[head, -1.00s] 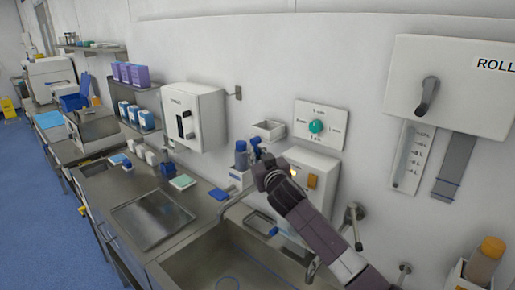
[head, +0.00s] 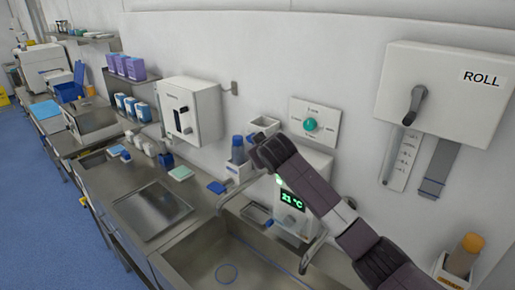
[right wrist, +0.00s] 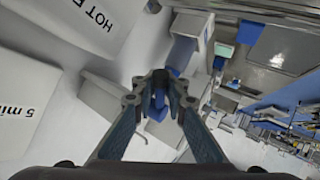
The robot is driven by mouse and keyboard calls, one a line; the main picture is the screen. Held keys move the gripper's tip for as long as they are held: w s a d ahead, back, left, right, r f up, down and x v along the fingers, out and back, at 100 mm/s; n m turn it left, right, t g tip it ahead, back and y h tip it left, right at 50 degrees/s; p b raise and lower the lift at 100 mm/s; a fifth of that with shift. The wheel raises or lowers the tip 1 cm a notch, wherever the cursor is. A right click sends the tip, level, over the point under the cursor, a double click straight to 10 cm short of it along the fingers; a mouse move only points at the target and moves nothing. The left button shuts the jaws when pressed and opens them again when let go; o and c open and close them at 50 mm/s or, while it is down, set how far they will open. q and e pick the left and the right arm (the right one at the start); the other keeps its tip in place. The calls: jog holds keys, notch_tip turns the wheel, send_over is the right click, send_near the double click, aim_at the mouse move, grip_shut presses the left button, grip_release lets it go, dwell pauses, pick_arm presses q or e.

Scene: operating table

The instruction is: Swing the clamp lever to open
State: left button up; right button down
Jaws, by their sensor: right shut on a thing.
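A dark lever (head: 415,104) hangs down on the front of the white wall box (head: 450,88) marked ROLL, at the upper right of the head view. I cannot read a clamp label on it. My right gripper (head: 260,152) is well left of this lever, in front of the wall by a blue-topped bottle (head: 238,150). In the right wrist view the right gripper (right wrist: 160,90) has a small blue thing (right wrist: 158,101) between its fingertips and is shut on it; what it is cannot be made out. My left gripper is not in view.
A green-knobbed dial plate (head: 312,125) is on the wall between gripper and ROLL box. Below my arm is a box with a lit 21 °C display (head: 292,201). A sink (head: 235,262) and taps lie below.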

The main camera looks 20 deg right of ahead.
jog(key=shift+r, duration=0.45)
